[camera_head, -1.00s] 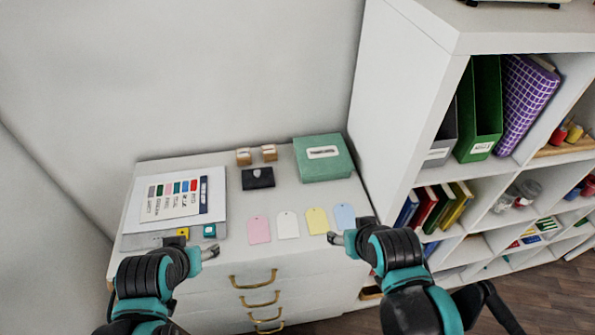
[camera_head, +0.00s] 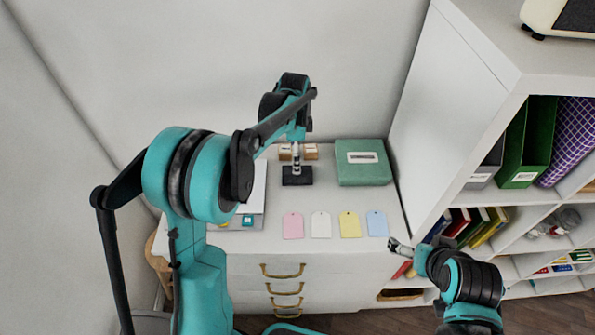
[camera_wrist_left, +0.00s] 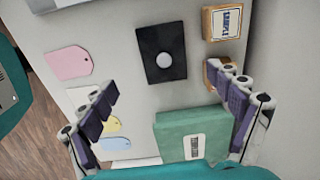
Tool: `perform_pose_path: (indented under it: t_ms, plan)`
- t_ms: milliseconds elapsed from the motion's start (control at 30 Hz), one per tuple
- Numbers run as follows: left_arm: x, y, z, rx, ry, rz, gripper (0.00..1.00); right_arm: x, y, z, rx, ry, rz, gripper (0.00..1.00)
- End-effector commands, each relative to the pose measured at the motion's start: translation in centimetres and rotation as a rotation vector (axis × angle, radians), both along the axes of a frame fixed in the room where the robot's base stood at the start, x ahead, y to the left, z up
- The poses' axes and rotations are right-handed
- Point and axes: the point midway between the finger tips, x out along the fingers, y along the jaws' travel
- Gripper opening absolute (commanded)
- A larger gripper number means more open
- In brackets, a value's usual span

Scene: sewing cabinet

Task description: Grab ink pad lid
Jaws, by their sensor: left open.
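The black ink pad with its lid (camera_head: 305,181) lies flat on the white cabinet top, near the stamps. In the left wrist view the lid (camera_wrist_left: 164,42) is a dark rectangle with a pale round spot in its middle. My left gripper (camera_head: 296,172) points down over the pad and partly hides it. In the wrist view my left gripper (camera_wrist_left: 165,105) is open and empty, its fingers spread to either side of the view. My right gripper (camera_head: 394,246) is near the cabinet's front right corner, apart from the pad; its jaws are too small to judge.
Two wooden stamps (camera_head: 311,152) stand just behind the pad. A green box (camera_head: 362,177) is to its right. Pink (camera_head: 293,226), white (camera_head: 320,225), yellow (camera_head: 350,226) and blue (camera_head: 377,224) tags lie in front. A tall shelf (camera_head: 445,100) bounds the right side.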

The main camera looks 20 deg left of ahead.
Motion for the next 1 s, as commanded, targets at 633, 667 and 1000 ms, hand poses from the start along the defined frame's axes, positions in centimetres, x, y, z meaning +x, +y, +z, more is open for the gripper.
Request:
perform_pose_path:
  t_ms: [633,667,1000]
  plan:
    - [1.1,-0.4,-7.3,0.001,0.023,-0.049,0.91,0.0,0.0,-1.9,0.0,0.0,0.0,1.0]
    - [1.1,-0.4,-7.8,0.001,0.023,-0.048,0.91,0.0,0.0,-2.0,0.0,0.0,0.0,1.0]
    - [1.0,-0.4,-8.7,0.001,0.022,-0.048,0.83,0.0,0.0,-2.0,0.0,0.0,0.0,1.0]
